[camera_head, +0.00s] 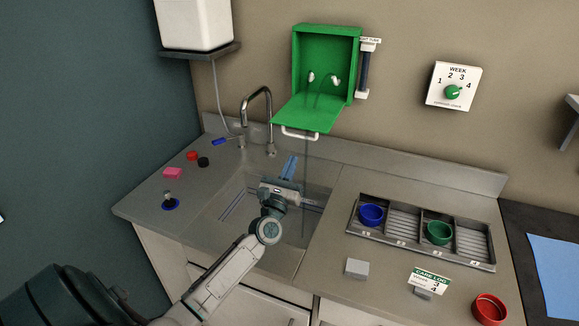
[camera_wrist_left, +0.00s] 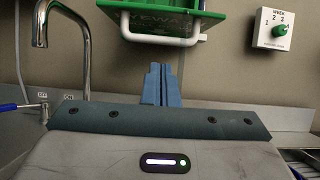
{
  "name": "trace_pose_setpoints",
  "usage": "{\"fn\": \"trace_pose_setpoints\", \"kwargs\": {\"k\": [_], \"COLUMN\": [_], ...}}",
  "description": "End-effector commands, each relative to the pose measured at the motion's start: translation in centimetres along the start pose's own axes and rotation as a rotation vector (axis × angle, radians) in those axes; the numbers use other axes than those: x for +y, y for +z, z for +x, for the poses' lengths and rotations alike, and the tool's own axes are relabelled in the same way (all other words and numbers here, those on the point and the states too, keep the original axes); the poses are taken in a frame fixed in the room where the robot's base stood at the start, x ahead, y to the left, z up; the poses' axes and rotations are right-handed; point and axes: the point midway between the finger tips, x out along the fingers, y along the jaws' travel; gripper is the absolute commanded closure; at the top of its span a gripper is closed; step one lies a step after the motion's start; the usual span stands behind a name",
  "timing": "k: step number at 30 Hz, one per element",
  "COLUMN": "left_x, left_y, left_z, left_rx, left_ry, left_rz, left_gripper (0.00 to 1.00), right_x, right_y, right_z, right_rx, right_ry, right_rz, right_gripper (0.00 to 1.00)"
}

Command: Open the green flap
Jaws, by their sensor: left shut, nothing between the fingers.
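The green flap (camera_head: 308,114) belongs to a green wall box (camera_head: 326,62) above the sink. It hangs out forward from the box's lower edge, roughly level, so the box stands open. A white handle (camera_head: 299,134) is on the flap's front edge. In the left wrist view the flap (camera_wrist_left: 188,28) and its white handle (camera_wrist_left: 160,28) show at the top. My left gripper (camera_head: 289,168) is over the sink, below the flap and apart from the handle. Its blue fingers are shut and empty; they also show in the left wrist view (camera_wrist_left: 161,84). My right gripper is not in view.
A curved faucet (camera_head: 256,105) stands just left of the flap, close to my left gripper. The sink (camera_head: 314,215) lies below. A divided tray (camera_head: 410,250) with blue and green cups is on the counter at right. A dial panel (camera_head: 453,86) is on the wall.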

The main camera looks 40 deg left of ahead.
Motion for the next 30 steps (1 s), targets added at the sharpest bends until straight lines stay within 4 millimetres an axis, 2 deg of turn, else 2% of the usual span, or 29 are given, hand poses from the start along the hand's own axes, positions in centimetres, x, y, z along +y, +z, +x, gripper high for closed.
{"fn": "trace_pose_setpoints", "kwargs": {"k": [1, 3, 9, 14, 23, 30], "left_x": [0.0, 0.0, 0.0, 0.0, 0.0, -0.1], "left_y": [0.4, 0.3, 0.1, 0.0, 0.0, 3.4], "left_z": [1.3, 2.5, 4.9, 5.6, 5.6, 6.3], "left_rx": [0.000, -0.001, 0.000, 0.001, 0.001, -0.001], "left_ry": [0.002, 0.002, 0.001, 0.000, 0.000, -0.001], "left_rz": [0.000, 0.000, 0.000, 0.000, 0.000, -0.001], "left_gripper": [1.00, 1.00, 1.00, 1.00, 1.00, 1.00], "right_x": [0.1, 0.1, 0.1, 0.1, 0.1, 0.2], "right_y": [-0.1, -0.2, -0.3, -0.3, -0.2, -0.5], "right_z": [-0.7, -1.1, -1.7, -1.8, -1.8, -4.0], "right_rx": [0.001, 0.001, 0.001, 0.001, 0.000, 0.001], "right_ry": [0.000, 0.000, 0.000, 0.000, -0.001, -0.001], "right_rz": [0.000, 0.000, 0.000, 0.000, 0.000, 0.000], "right_gripper": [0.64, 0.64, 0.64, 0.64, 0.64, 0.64]}}
